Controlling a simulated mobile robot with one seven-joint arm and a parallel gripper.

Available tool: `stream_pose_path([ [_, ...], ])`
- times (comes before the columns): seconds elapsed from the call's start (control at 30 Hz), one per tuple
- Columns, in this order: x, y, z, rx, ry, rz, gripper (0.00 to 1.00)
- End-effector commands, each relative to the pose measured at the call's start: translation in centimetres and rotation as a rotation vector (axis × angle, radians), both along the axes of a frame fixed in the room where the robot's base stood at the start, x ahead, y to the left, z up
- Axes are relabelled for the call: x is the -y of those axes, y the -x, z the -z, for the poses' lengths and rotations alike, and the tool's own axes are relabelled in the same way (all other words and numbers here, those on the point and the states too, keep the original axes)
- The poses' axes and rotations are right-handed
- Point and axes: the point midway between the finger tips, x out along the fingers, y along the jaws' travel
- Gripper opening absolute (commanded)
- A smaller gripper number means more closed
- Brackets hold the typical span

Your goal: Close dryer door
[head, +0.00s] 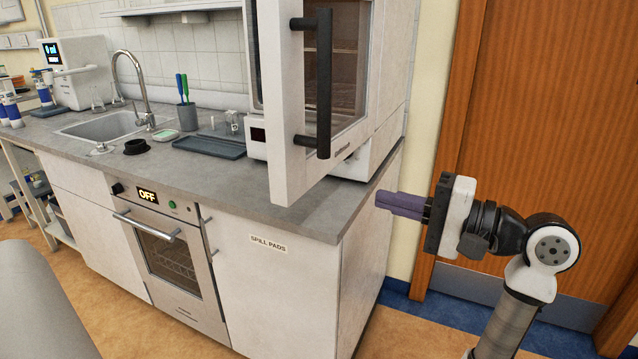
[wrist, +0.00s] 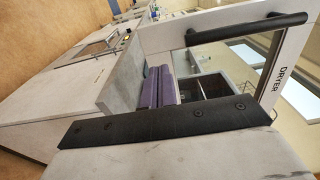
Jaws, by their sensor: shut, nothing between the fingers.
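The dryer (head: 391,75) is a white cabinet on the counter's right end. Its door (head: 285,165) stands open, swung out past the counter's front edge. The door has a glass window and a black bar handle (head: 323,85). In the wrist view the door (wrist: 291,75) bears the word DRYER, with its handle (wrist: 246,30) across the top. My gripper (head: 379,200) is shut and empty, its purple fingers pointing left beside the counter's right end, below and right of the door. The fingers (wrist: 158,71) also show in the wrist view, apart from the handle.
A wooden door (head: 520,130) stands behind my arm. The floor in front is clear.

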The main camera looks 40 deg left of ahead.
Motion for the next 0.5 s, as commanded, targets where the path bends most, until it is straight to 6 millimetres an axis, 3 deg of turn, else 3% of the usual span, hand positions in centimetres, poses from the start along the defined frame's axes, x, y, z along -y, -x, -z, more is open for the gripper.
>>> stream_pose_path([
  [0.17,-1.9,0.5,-0.1,-0.004,0.003,-0.009,0.00],
  [0.5,-9.0,1.8,-0.2,-0.004,0.003,-0.008,0.00],
])
